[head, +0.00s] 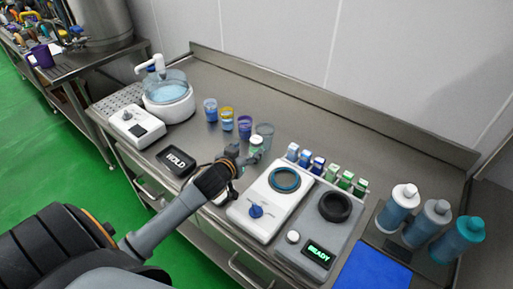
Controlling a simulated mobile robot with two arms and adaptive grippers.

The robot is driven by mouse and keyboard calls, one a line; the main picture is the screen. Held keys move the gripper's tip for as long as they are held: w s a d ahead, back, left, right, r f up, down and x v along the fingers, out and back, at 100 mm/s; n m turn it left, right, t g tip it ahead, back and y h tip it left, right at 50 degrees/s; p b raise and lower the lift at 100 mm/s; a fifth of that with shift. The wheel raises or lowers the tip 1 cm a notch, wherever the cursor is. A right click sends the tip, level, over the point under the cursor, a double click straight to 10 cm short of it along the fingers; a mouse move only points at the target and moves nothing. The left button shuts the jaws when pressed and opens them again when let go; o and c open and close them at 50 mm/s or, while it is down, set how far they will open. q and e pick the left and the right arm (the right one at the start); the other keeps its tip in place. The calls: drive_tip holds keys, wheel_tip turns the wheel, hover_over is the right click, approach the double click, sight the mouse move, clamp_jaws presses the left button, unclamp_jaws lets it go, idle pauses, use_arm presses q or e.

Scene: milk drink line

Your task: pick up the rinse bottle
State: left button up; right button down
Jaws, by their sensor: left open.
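My left gripper (245,157) reaches in over the steel counter from the lower left and is open. A small bottle with a white cap and greenish body (256,144) stands right at its fingertips. It may be the rinse bottle, but no label is readable. Its lower part is partly hidden by the gripper, and I cannot tell whether the fingers touch it. Three larger bottles stand at the right: light blue (391,215), grey-blue (425,225) and teal (456,240). My right gripper is not in view.
Cups (227,119) stand behind the gripper. A black HOLD display (177,160) lies to its left. A white device with a blue knob (250,205), small coloured cartons (318,164) and a READY unit (310,250) stand to its right. The back of the counter is clear.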

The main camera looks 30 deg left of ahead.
sight(254, 144)
use_arm(q)
drive_tip(key=x, duration=0.3)
drive_tip(key=shift+r, duration=0.1)
drive_tip(key=p+x, duration=0.1)
drive_tip(key=x, duration=0.2)
drive_tip(key=shift+w+d, duration=0.1)
drive_tip(key=shift+w, duration=0.05)
drive_tip(key=shift+w+f, duration=0.35)
drive_tip(key=shift+w, duration=0.1)
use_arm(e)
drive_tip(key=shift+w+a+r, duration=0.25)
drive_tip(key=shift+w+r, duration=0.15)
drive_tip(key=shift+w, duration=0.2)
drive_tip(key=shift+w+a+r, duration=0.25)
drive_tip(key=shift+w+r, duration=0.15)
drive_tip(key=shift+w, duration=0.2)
use_arm(q)
drive_tip(key=shift+c, duration=0.4)
drive_tip(key=c, duration=1.1)
drive_tip(key=shift+c, duration=0.9)
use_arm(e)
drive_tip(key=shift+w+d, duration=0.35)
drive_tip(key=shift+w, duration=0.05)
use_arm(q)
drive_tip(key=shift+s+r, duration=0.15)
